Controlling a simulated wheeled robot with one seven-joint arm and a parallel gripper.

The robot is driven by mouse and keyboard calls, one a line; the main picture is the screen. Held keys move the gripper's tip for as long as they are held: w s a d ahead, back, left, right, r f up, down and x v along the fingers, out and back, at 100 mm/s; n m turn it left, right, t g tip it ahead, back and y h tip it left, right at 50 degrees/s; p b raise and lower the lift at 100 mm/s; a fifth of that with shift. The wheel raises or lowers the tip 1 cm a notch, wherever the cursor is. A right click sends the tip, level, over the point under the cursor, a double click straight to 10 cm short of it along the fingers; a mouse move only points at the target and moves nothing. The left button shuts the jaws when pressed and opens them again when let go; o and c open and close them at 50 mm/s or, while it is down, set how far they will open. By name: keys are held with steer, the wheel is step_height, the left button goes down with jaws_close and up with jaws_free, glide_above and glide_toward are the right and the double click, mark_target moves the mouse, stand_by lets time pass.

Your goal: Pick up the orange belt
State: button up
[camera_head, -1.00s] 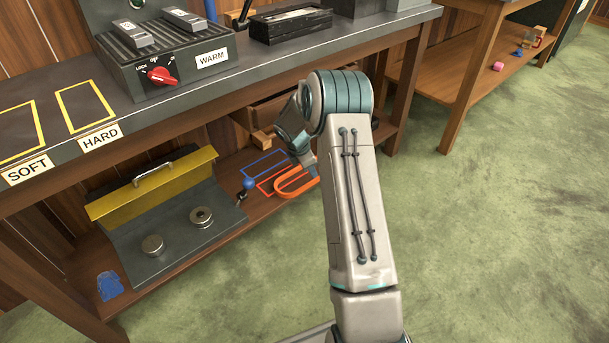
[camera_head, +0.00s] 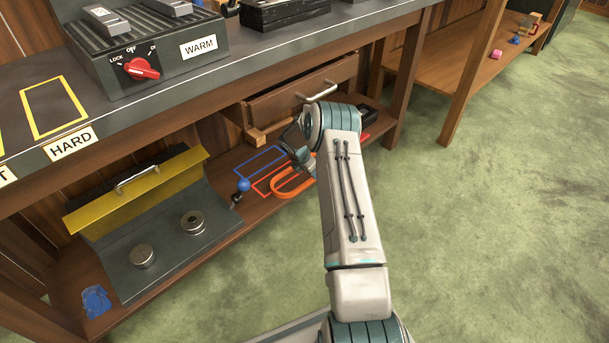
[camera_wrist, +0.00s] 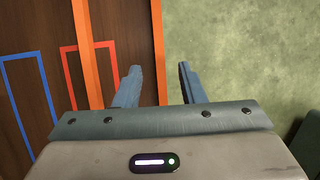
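The orange belt (camera_head: 284,192) is a U-shaped loop lying on the lower wooden shelf, partly hidden behind my arm in the head view. In the wrist view, two straight strands of the orange belt (camera_wrist: 88,45) run up the picture, the right one along the shelf edge. My gripper (camera_wrist: 158,68) is open. The right strand shows between its two blue-grey fingers; I cannot tell how far above it they are. In the head view my wrist is over the belt's right end, and the fingertips are not clear.
Blue (camera_head: 262,160) and red (camera_head: 262,187) outlines mark the shelf by the belt. A blue-knobbed lever (camera_head: 243,186) and a grey panel with a yellow bar (camera_head: 140,190) stand to the left. A drawer (camera_head: 300,105) is above. Green floor (camera_head: 500,200) is clear at right.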

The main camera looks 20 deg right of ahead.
steer(key=b+x, duration=0.1)
steer(key=x, duration=0.3)
steer(key=shift+b, duration=0.4)
steer(key=shift+r, duration=0.1)
jaws_close()
steer(key=shift+r, duration=0.1)
